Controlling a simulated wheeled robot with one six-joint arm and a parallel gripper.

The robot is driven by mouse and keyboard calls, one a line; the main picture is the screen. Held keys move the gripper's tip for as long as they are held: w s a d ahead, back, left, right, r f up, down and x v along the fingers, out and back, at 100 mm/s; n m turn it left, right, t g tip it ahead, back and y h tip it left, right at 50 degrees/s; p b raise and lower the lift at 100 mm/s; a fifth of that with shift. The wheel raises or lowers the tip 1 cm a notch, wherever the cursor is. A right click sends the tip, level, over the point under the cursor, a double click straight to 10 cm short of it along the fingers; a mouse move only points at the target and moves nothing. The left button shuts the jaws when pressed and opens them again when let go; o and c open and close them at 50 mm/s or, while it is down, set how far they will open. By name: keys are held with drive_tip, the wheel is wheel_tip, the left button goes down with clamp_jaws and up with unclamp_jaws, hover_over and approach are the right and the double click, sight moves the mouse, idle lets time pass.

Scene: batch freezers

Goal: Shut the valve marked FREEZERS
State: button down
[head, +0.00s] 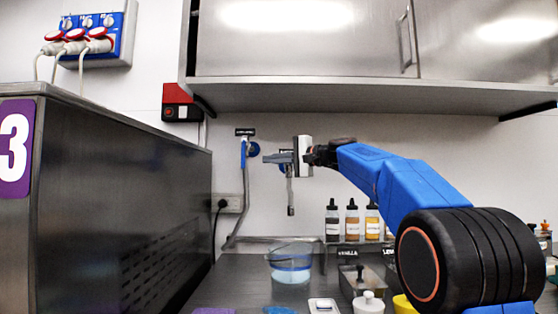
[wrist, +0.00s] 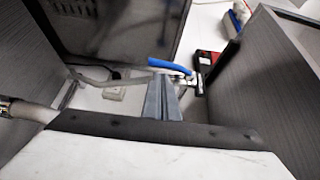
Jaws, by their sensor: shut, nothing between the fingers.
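A valve with a blue lever (head: 243,153) is on the back wall under a small black label (head: 245,132); the lettering is too small to read. The lever points down, along the grey pipe below it. In the wrist view the blue lever (wrist: 168,67) lies just beyond the fingertips. A second dark label (head: 286,151) is mostly hidden behind my gripper, above a short hanging pipe (head: 290,197). My gripper (head: 267,158) is shut and empty, reaching left with its tips close to the right of the blue-lever valve. I cannot tell whether they touch it.
A steel freezer (head: 120,200) marked 3 stands at left. A steel cupboard (head: 300,45) hangs above my arm. A red and black box (head: 181,103) is on the wall. Below are a clear bowl (head: 291,263), several bottles (head: 352,219) and small containers on the counter.

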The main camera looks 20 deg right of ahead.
drive_tip(key=x, duration=0.8)
drive_tip(key=shift+a+f, duration=0.1)
drive_tip(key=shift+a, duration=0.05)
drive_tip(key=w+a+r+m+t+y, duration=0.2)
drive_tip(key=w+a+r+m+t, duration=0.1)
drive_tip(key=a, duration=0.7)
drive_tip(key=shift+w+a+r+m+t, duration=0.3)
drive_tip(key=shift+r+m+t, duration=0.25)
drive_tip(key=shift+t, duration=0.25)
idle(1.7)
drive_tip(key=shift+s+r, duration=0.1)
idle(0.4)
